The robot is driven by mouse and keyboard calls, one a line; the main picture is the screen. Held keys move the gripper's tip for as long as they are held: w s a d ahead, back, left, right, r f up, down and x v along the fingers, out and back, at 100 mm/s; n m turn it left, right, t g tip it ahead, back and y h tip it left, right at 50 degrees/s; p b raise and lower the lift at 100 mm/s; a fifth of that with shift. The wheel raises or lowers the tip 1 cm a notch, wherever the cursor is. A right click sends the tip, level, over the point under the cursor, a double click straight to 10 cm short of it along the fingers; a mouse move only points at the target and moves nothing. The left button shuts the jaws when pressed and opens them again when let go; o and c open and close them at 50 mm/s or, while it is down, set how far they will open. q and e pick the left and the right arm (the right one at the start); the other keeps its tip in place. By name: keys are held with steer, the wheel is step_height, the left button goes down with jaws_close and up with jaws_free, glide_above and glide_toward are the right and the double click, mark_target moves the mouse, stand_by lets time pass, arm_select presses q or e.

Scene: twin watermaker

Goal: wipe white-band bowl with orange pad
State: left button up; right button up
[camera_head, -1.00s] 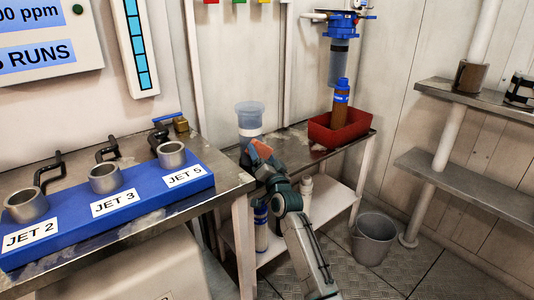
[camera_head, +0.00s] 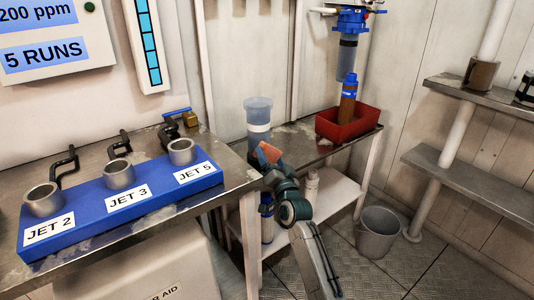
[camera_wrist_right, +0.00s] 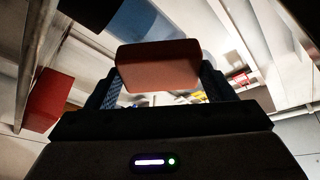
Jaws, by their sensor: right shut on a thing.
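The white-band bowl (camera_head: 258,114) is a translucent blue vessel with a white band around it. It stands upright at the left end of the back metal bench. My right gripper (camera_head: 268,158) is shut on the orange pad (camera_head: 269,152), just in front of the bowl's lower part. In the right wrist view the pad (camera_wrist_right: 158,66) sits between the two fingers, with a translucent blue shape behind it. I cannot tell whether pad and bowl touch. My left gripper is not in view.
A blue rack (camera_head: 120,205) with grey cups labelled JET 2, JET 3 and JET 5 is on the left counter. A red bin (camera_head: 348,122) holding a brown bottle (camera_head: 348,98) stands right of the bowl. A grey bucket (camera_head: 377,232) is on the floor.

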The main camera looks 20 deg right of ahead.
mark_target(273, 153)
steer(key=shift+s+d, duration=0.25)
steer(key=shift+s, duration=0.7)
steer(key=shift+s+d+p, duration=0.15)
steer(key=shift+s+p, duration=0.25)
steer(key=shift+s, duration=0.2)
steer(key=shift+s+d+p, duration=0.15)
steer(key=shift+s+p, duration=0.25)
steer(key=shift+s, duration=0.45)
